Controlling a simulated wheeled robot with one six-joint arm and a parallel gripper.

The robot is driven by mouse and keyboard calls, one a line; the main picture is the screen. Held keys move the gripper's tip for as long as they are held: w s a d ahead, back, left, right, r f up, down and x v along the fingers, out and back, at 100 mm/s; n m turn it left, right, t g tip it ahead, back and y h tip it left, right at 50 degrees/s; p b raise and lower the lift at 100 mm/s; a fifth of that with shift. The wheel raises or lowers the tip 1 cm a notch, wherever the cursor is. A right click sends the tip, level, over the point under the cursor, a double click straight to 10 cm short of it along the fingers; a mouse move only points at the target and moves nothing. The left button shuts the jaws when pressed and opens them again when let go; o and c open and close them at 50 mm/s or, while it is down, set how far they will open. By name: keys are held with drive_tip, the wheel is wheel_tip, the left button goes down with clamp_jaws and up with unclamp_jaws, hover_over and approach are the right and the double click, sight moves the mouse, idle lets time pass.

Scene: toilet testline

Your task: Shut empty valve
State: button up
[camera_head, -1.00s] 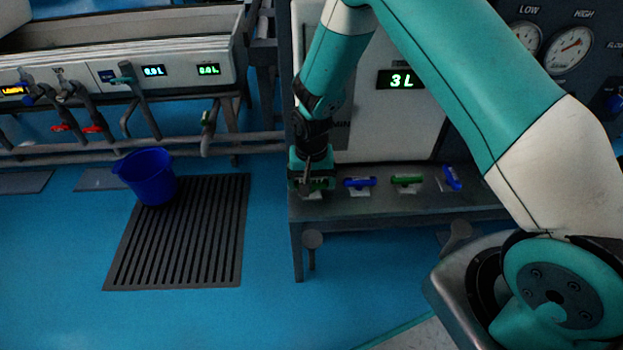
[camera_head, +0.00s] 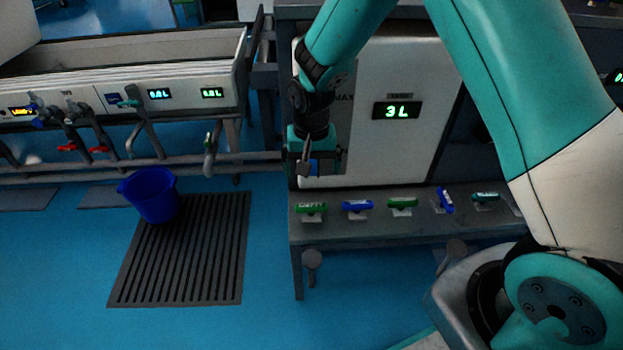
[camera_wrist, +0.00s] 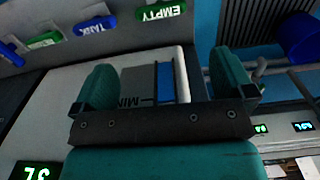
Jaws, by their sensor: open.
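The empty valve has a green handle (camera_head: 310,207) at the left end of the valve row, lying lengthwise along the shelf. In the wrist view its green handle (camera_wrist: 160,10) carries the word EMPTY at the top edge. My gripper (camera_head: 309,170) is above this handle, apart from it, in front of the white tank panel. In the wrist view my gripper (camera_wrist: 163,78) has its two teal fingers wide apart with nothing between them.
The panel display (camera_head: 397,111) reads 3 L. A blue bucket (camera_head: 152,195) stands by a floor grate (camera_head: 180,265).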

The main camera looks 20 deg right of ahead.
drive_tip(key=shift+r+p, duration=0.35)
drive_tip(key=shift+r, duration=1.65)
drive_tip(key=shift+r, duration=0.1)
drive_tip(key=s+a+r+n+y, duration=0.25)
drive_tip(key=s+r+n, duration=0.25)
drive_tip(key=s+r, duration=0.55)
drive_tip(key=s+a+r+n+y, duration=0.25)
drive_tip(key=s+r+n, duration=0.45)
drive_tip(key=s, duration=0.7)
wheel_tip(320, 180, up, 30)
drive_tip(key=m+p, duration=0.1)
drive_tip(key=p, duration=2.7)
drive_tip(key=shift+s+h+p, duration=0.3)
drive_tip(key=shift+h+p, duration=0.05)
drive_tip(key=shift+h, duration=0.05)
